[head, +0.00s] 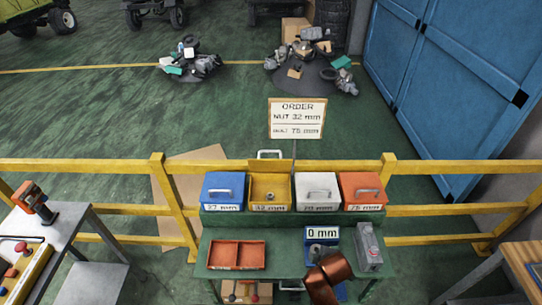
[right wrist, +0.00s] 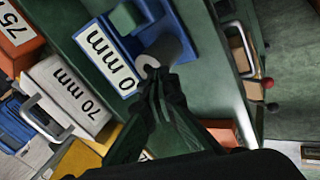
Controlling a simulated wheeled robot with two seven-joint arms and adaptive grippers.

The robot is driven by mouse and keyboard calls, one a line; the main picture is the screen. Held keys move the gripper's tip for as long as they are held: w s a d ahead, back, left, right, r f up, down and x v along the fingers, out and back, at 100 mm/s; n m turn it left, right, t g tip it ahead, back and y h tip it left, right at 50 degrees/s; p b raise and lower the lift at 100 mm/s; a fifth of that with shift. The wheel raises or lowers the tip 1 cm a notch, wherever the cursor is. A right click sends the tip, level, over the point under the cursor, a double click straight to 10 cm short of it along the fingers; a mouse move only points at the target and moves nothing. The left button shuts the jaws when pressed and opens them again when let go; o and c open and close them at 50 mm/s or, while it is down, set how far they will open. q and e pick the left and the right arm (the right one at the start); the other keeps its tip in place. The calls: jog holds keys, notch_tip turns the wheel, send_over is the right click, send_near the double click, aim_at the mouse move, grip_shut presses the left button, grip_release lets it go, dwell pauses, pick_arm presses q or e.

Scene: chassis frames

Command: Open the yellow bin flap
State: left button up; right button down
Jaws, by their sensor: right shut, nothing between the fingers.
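The yellow bin (head: 258,188), labelled 32 mm, stands in the row on the green bench between a blue and a white bin. Its flap (head: 262,165) is raised at the back with the handle up, and a grey nut (head: 270,196) shows inside. The yellow bin also shows partly in the right wrist view (right wrist: 78,160). My right gripper (right wrist: 158,80) is shut, with its fingertips by a grey cylinder and a light ring at the 0 mm gauge (right wrist: 105,60). The yellow bin is apart from it. My left gripper is not in view.
The blue bin (head: 224,186), white bin (head: 315,186) and orange bin (head: 362,186) have lowered flaps. An orange-red tray (head: 236,267) sits at the bench's left and a grey box (head: 369,247) at its right. An order sign (head: 297,118) stands behind; a yellow rail (head: 120,166) runs behind.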

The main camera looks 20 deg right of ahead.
jog(key=w+a+r+n+t, duration=0.25)
jog(key=w+r+n, duration=0.35)
jog(key=w, duration=0.4)
jog(key=n+t+h, duration=0.2)
jog(key=n+t, duration=0.2)
jog(key=n, duration=1.1)
send_near(271, 152)
jog(key=x, duration=0.6)
jog(key=shift+w+f+p, duration=0.1)
jog(key=shift+w+p, duration=0.1)
jog(key=shift+p, duration=0.15)
jog(key=shift+w+r+p, duration=0.15)
jog(key=shift+r+p, duration=0.1)
jog(key=shift+p, duration=0.15)
jog(key=w+p, duration=0.1)
jog(key=p, duration=0.1)
jog(key=w+d+r+p, duration=0.1)
jog(key=p, duration=0.1)
jog(key=shift+w, duration=0.4)
jog(key=shift+w+d+f, duration=0.15)
jog(key=shift+w+f, duration=0.05)
jog(key=shift+w, duration=0.25)
jog(key=shift+s+f, duration=0.1)
